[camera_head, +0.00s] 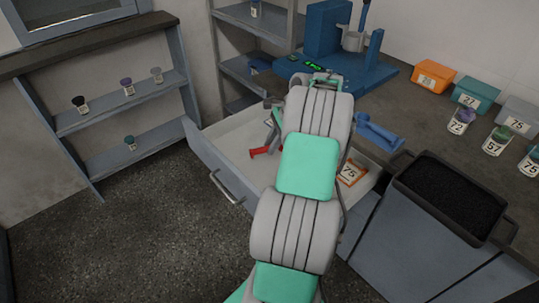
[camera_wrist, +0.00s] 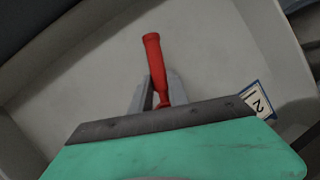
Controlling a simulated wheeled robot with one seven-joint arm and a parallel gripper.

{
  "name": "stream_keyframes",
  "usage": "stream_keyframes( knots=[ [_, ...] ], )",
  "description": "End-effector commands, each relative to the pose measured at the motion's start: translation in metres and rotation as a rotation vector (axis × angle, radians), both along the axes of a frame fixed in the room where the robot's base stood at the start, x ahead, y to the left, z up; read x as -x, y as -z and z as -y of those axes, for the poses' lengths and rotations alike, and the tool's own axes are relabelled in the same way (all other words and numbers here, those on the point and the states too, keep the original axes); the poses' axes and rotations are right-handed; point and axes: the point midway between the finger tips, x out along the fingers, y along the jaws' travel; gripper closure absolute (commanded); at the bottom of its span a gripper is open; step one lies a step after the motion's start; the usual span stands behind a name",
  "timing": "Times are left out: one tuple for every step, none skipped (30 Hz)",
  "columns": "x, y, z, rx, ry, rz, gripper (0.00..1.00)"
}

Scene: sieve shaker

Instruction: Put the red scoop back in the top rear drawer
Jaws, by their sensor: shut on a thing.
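The red scoop (camera_head: 265,151) shows in the head view as a short red piece at my gripper (camera_head: 272,130), inside the open drawer (camera_head: 210,150). In the wrist view its red handle (camera_wrist: 153,55) points away from the camera, between the grey fingers of my gripper (camera_wrist: 155,97). My gripper is shut on the scoop. The rest of the scoop is hidden behind the dark plate and green cover of my wrist. The pale drawer floor (camera_wrist: 90,70) lies beneath; I cannot tell whether the scoop touches it.
A blue machine (camera_head: 330,50) and a blue tool (camera_head: 378,131) are on the counter behind. A bin of dark grains (camera_head: 450,195) stands right. A shelf with small jars (camera_head: 125,105) stands left; floor is clear front left.

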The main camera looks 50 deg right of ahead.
Motion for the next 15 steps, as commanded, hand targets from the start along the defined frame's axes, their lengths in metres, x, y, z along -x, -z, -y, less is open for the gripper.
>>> stream_keyframes(
  knots=[
    [-0.004, 0.006, 0.001, -0.001, -0.001, 0.000, 1.00],
    [-0.006, 0.009, 0.002, 0.000, -0.001, 0.000, 1.00],
    [-0.010, 0.016, 0.002, -0.001, -0.001, 0.000, 1.00],
    [-0.008, 0.025, 0.002, -0.003, -0.001, -0.001, 1.00],
    [-0.008, 0.031, 0.002, -0.003, -0.001, -0.001, 1.00],
    [-0.008, 0.038, 0.002, -0.001, -0.002, 0.000, 1.00],
    [-0.008, 0.041, 0.002, -0.001, -0.002, 0.000, 1.00],
    [-0.008, 0.042, 0.002, 0.000, -0.002, 0.000, 1.00],
    [-0.008, 0.041, 0.003, 0.001, -0.002, 0.000, 1.00],
    [-0.008, 0.040, 0.003, 0.002, -0.001, 0.001, 1.00],
    [-0.008, 0.039, 0.002, 0.002, -0.001, 0.001, 1.00],
    [-0.008, 0.039, 0.002, 0.001, -0.002, 0.001, 1.00],
    [-0.008, 0.039, 0.002, 0.001, -0.002, 0.001, 1.00],
    [-0.008, 0.039, 0.002, 0.001, -0.002, 0.001, 1.00],
    [-0.008, 0.040, 0.002, 0.000, -0.002, 0.000, 1.00]
  ],
)
